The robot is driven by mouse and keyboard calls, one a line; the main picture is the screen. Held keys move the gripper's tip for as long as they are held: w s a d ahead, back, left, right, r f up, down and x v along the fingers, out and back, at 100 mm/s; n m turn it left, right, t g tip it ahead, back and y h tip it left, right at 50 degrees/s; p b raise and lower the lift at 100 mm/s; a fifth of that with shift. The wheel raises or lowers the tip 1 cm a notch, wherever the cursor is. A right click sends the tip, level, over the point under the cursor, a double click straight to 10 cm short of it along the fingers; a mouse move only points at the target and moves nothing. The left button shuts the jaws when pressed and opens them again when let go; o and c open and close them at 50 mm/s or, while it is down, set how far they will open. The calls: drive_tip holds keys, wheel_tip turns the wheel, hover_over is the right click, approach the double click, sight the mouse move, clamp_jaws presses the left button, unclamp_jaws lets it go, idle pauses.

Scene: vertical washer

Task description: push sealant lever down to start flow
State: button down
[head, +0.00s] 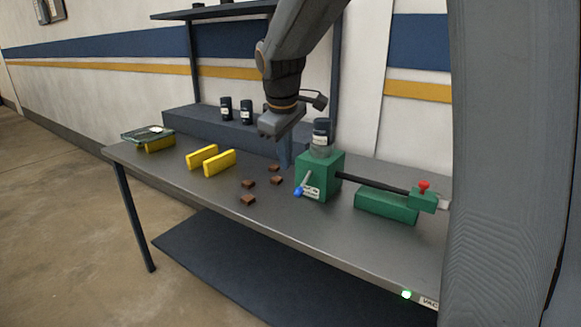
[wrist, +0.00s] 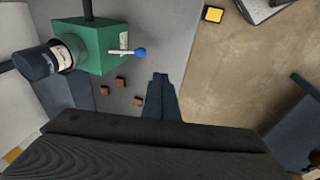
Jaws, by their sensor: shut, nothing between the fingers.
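The lever (head: 305,180) is a thin pale rod with a blue knob (head: 298,192), on the front of a green box (head: 330,178). In the head view it slants down and left to its knob. The lever (wrist: 122,52) and blue knob (wrist: 140,52) also show in the wrist view, sticking out sideways from the green box (wrist: 100,50). My gripper (head: 266,135) is shut and empty, above the table, up and left of the box. In the wrist view its closed tips (wrist: 160,76) are below and right of the knob, apart from it.
A dark-capped jar (head: 321,135) stands on the green box. A black rod (head: 375,184) runs right to a block with a red knob (head: 424,186). Several brown blocks (head: 248,199) lie left of the box, then yellow pieces (head: 219,163).

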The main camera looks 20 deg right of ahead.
drive_tip(key=shift+s+a+r+b, duration=0.15)
drive_tip(key=shift+s+a+r, duration=0.3)
drive_tip(key=shift+s+r, duration=0.15)
drive_tip(key=shift+s+a+r+b, duration=0.15)
drive_tip(key=shift+s+a+r, duration=0.3)
drive_tip(key=shift+r, duration=0.25)
